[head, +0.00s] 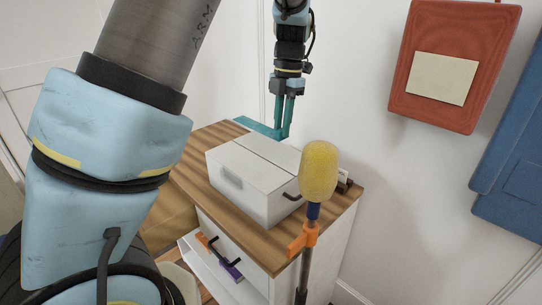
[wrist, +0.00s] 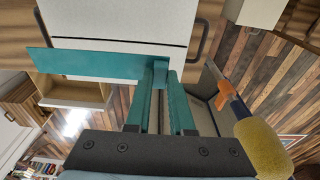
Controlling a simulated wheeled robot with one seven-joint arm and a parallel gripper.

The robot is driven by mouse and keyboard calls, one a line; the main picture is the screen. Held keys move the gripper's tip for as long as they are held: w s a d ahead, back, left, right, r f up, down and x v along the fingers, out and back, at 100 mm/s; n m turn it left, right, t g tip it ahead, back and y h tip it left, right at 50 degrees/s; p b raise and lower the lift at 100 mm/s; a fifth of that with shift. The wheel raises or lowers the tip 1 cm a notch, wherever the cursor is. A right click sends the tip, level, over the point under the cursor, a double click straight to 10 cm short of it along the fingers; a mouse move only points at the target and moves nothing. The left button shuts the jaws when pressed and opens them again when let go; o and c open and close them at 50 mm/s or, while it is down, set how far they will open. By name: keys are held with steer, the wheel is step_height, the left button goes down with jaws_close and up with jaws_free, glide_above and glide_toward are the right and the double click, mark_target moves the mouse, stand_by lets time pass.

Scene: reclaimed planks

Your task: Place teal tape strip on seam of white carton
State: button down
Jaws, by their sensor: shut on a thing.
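The white carton (head: 248,193) sits on the wooden top of a cabinet, with a dark seam line across its lid; the carton (wrist: 120,18) and seam also show in the wrist view. My gripper (head: 284,134) has teal fingers and is at the carton's far side in the head view. In the wrist view my gripper (wrist: 161,72) is shut on one end of the teal tape strip (wrist: 88,65). The strip extends left, roughly along the seam but apart from it in the picture. The strip (head: 257,127) is partly visible in the head view. Its height above the carton is unclear.
A yellow foam-headed pole (head: 319,172) with an orange clamp stands in front of the carton's right side. An open drawer (head: 205,270) below holds orange and purple items. Red (head: 452,105) and blue (head: 520,150) panels hang on the right wall.

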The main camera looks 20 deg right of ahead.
mark_target(280, 168)
step_height(280, 168, down, 9)
steer(key=shift+f+p, duration=0.1)
steer(key=shift+p, duration=0.85)
steer(key=c, duration=0.8)
jaws_free()
steer(key=shift+f, duration=0.1)
steer(key=r, duration=0.4)
steer(key=r+b, duration=0.1)
steer(key=r, duration=0.3)
steer(key=d+r+b, duration=0.1)
steer(key=r, duration=0.3)
steer(key=shift+w+d+r, duration=0.1)
steer(key=shift+w, duration=0.2)
steer(key=s+a+f+m, duration=0.2)
steer(key=a+m, duration=0.6)
steer(key=a, duration=0.2)
steer(key=s+a+f+m+t+h, duration=0.1)
steer(key=s+a+f+m, duration=0.1)
steer(key=a+m, duration=0.6)
steer(key=s+a+f+m+t, duration=0.1)
steer(key=s+a+m, duration=0.3)
steer(key=a+m, duration=0.4)
steer(key=shift+s+a+f+m, duration=0.15)
steer(key=shift+a+f, duration=0.2)
steer(key=shift+a, duration=0.65)
steer(key=shift+w+a+f+m, duration=0.15)
steer(key=shift+a+f, duration=0.2)
steer(key=shift+a, duration=0.65)
